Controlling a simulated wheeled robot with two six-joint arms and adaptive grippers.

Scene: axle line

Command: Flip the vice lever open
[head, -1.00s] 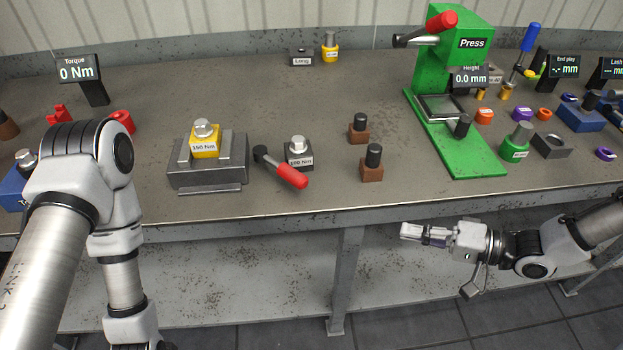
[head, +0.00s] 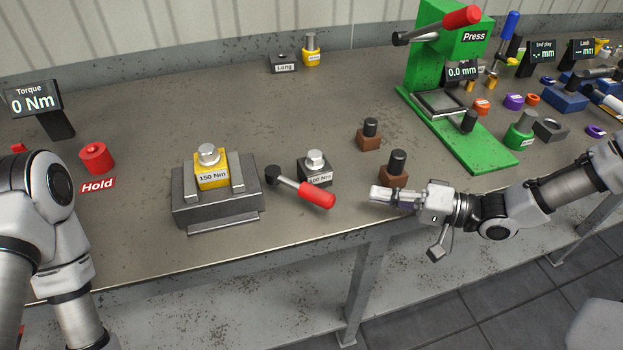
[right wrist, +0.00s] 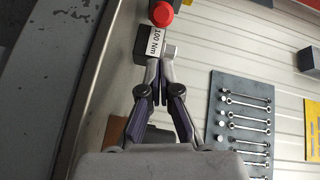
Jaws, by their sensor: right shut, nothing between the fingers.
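The vice (head: 215,203) is a dark grey block near the front edge of the bench in the head view. A yellow block labelled 150 Nm (head: 212,180) with a bolt head sits between its jaws. The vice lever (head: 315,195) has a black pivot and a red grip, and points right and toward the front edge. Its red end also shows in the right wrist view (right wrist: 161,14). My right gripper (head: 376,194) is shut and empty, to the right of the lever and apart from it. My left arm is at the left; its gripper is out of view.
A dark block labelled 100 Nm (head: 315,171) stands just behind the lever. Two brown blocks with black knobs (head: 369,134) (head: 395,168) stand near my right gripper. The green press (head: 440,75) is further right. A red Hold button (head: 97,158) is at left.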

